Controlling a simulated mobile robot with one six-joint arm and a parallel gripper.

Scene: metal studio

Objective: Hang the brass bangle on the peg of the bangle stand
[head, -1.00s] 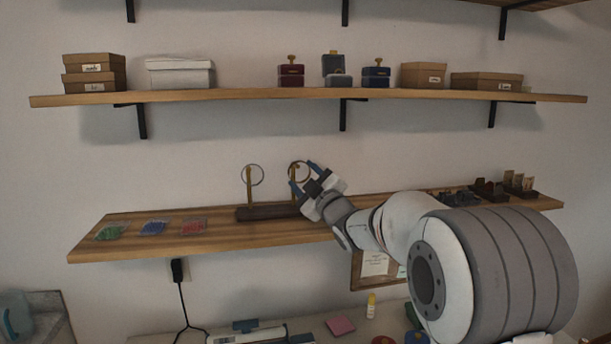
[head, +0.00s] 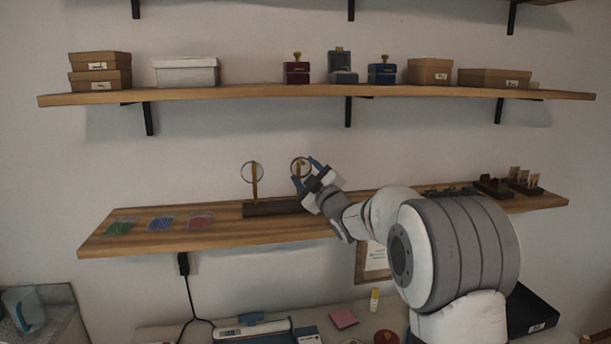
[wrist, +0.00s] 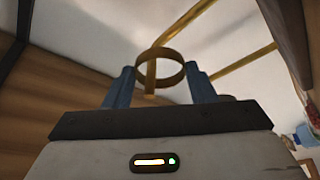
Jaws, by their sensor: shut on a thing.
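The bangle stand has a dark base (head: 262,209) on the wooden shelf, with upright brass posts. A thin ring (head: 253,172) hangs at the top of the left post (head: 254,187). My gripper (head: 306,172) is at the right post, whose lower part is mostly hidden behind it. It is shut on the brass bangle (head: 292,168), held upright at the height of the post top. In the wrist view the bangle (wrist: 178,59) sits between the blue fingers. A brass bar (wrist: 151,78) shows across its opening; I cannot tell whether it passes through the ring.
The lower shelf (head: 225,236) carries coloured packets (head: 160,223) at left and dark holders with cards (head: 508,187) at right. An upper shelf (head: 250,92) with boxes runs above. The wall is close behind the stand.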

